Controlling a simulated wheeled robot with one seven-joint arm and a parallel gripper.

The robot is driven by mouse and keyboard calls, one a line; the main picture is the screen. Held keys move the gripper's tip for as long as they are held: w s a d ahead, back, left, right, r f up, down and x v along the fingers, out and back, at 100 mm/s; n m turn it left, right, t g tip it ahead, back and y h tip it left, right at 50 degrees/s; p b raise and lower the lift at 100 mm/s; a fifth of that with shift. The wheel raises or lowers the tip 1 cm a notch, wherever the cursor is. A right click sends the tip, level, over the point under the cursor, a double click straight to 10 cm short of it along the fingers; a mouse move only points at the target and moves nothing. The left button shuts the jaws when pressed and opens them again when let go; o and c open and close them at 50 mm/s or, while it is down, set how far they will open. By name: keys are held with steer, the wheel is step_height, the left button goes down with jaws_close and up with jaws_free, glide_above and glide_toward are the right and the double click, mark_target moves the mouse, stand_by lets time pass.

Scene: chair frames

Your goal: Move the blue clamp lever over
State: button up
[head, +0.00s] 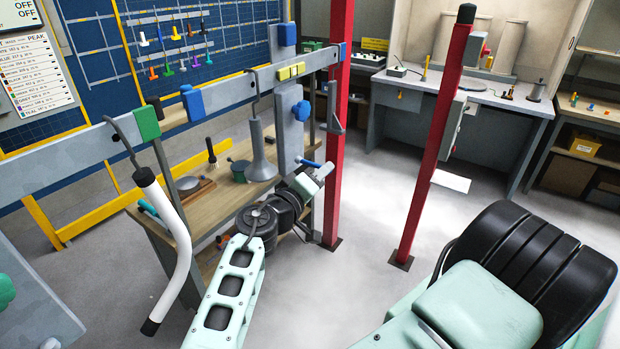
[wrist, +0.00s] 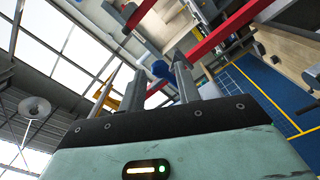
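The blue clamp lever (head: 311,163) is a short blue handle that sticks out sideways low on the grey upright plate (head: 289,125), below the long grey rail. My gripper (head: 326,177) is beside and just below it in the head view, with its pale green body partly hiding the area. In the wrist view my gripper (wrist: 158,82) has its two grey fingers apart, and a rounded blue part (wrist: 160,68) shows in the gap beyond them. I cannot tell whether that part is the lever or the knob, or whether a finger touches it.
A blue round knob (head: 302,110) sits higher on the plate. The grey rail (head: 230,92) carries blue, yellow and green blocks, a hanging grey cone (head: 262,155) and a white curved tube (head: 170,240). Red posts (head: 340,120) (head: 435,140) stand right of the gripper, with open floor between.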

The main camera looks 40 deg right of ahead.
steer(key=shift+w+d+r+p, duration=0.15)
steer(key=shift+d+p, duration=0.05)
steer(key=shift+d, duration=0.2)
steer(key=shift+w+d+r+p, duration=0.1)
steer(key=shift+d+p, duration=0.1)
steer(key=shift+d, duration=0.15)
steer(key=shift+f+b, duration=0.25)
steer(key=shift+b, duration=0.05)
steer(key=c, duration=0.5)
steer(key=shift+a, duration=0.1)
steer(key=shift+f, duration=0.1)
step_height(320, 180, down, 2)
steer(key=shift+w+a+f+b, duration=0.1)
steer(key=shift+w+f+b, duration=0.05)
steer(key=shift+b, duration=1.05)
steer(key=shift+f, duration=0.1)
